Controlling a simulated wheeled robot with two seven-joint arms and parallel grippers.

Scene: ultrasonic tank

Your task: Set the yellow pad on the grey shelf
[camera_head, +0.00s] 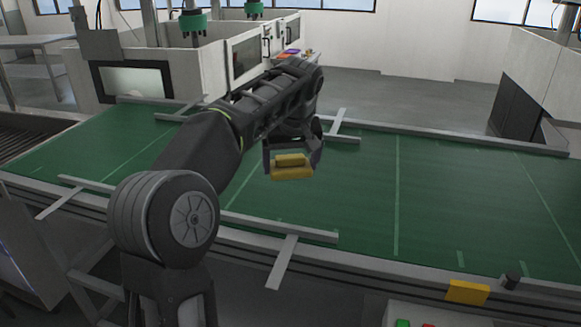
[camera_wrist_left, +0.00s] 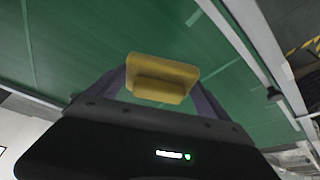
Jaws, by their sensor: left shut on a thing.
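The yellow pad (camera_head: 291,170) is a small block with a raised ridge on it. My left gripper (camera_head: 292,158) is shut on it and holds it over the green belt surface. The pad also shows in the left wrist view (camera_wrist_left: 162,78), between the two fingers of my left gripper (camera_wrist_left: 162,85). I cannot tell its exact height above the belt. I cannot pick out a grey shelf for certain. My right gripper is in neither view.
The green conveyor (camera_head: 455,200) spans the view, with grey metal rails along its edges. A yellow block (camera_head: 467,292) sits on the near rail at the right, beside a dark knob (camera_head: 511,281). Pale machine housings (camera_head: 240,55) stand behind. The belt to the right is clear.

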